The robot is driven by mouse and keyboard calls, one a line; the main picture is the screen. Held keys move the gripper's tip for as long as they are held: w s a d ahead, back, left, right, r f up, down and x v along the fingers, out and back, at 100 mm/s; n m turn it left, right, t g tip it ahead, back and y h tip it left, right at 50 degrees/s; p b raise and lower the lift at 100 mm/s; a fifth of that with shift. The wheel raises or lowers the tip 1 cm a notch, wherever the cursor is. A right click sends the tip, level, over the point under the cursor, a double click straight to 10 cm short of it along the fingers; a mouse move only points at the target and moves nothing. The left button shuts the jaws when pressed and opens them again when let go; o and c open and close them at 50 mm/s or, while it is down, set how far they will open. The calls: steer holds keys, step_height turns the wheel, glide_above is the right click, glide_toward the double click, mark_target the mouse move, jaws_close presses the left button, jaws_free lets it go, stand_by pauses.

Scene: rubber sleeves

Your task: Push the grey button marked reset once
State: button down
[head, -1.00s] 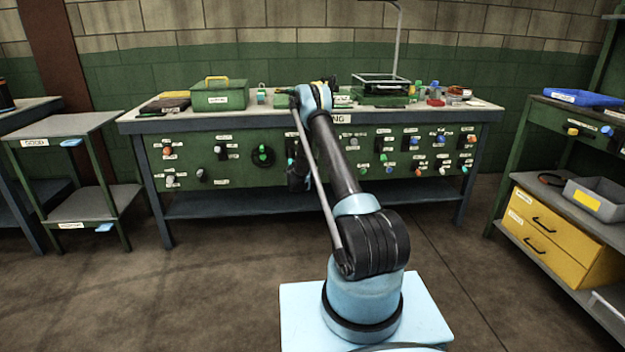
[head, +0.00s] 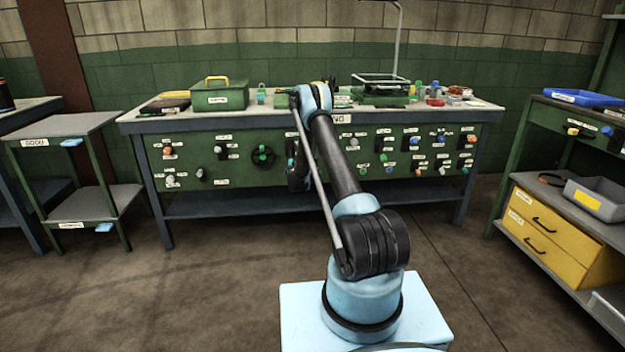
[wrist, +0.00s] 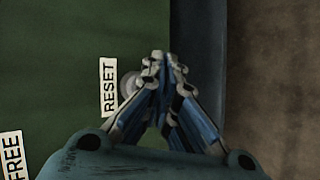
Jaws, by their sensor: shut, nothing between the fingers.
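The white RESET label (wrist: 109,87) lies on the green panel in the wrist view. Beside it is a round grey button (wrist: 129,85), partly covered by my left finger. My gripper (wrist: 165,62) is shut and empty, its fingertips together just to the right of the button and slightly past it. I cannot tell whether a finger touches the button. In the head view my arm reaches to the green control panel (head: 228,172) under the workbench, and the reset button cannot be made out there.
A FREE label (wrist: 13,155) is at the lower left of the wrist view. A dark panel edge (wrist: 197,40) runs right of the fingers. The panel holds several other knobs and buttons. The workbench top (head: 150,122) carries a green toolbox (head: 220,97). The floor is clear.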

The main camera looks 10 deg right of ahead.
steer(key=shift+w, duration=0.25)
steer(key=shift+w+r, duration=0.1)
steer(key=shift+w, duration=0.05)
steer(key=shift+w, duration=0.35)
stand_by(0.7)
steer(key=shift+s, duration=0.75)
steer(key=shift+s, duration=2.5)
steer(key=shift+r, duration=0.1)
